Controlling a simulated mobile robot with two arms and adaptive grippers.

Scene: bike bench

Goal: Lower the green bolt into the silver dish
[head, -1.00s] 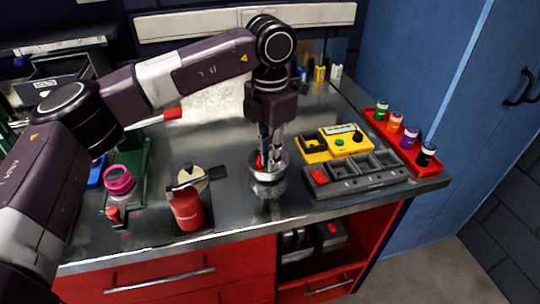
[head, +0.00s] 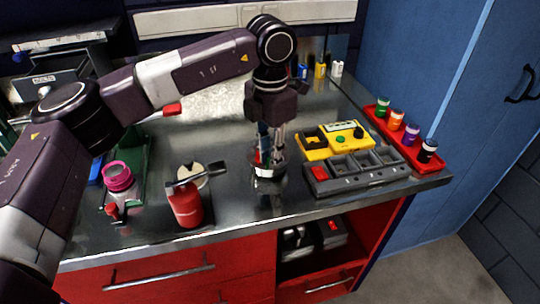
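The silver dish (head: 268,181) stands on the metal bench top near its front edge, in the middle of the head view. My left gripper (head: 265,158) points straight down over the dish, with its fingertips at or just inside the rim. A small bit of red shows by the fingers. I cannot make out the green bolt; the fingers and dish wall may hide it. The finger gap is too small to tell whether the gripper is open or shut. My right gripper is not in view.
A grey compartment tray (head: 359,181) and a yellow device (head: 313,153) are close on the right. A red tray (head: 428,166) with several small jars lies further right. A pink-rimmed jar (head: 118,178) stands at left.

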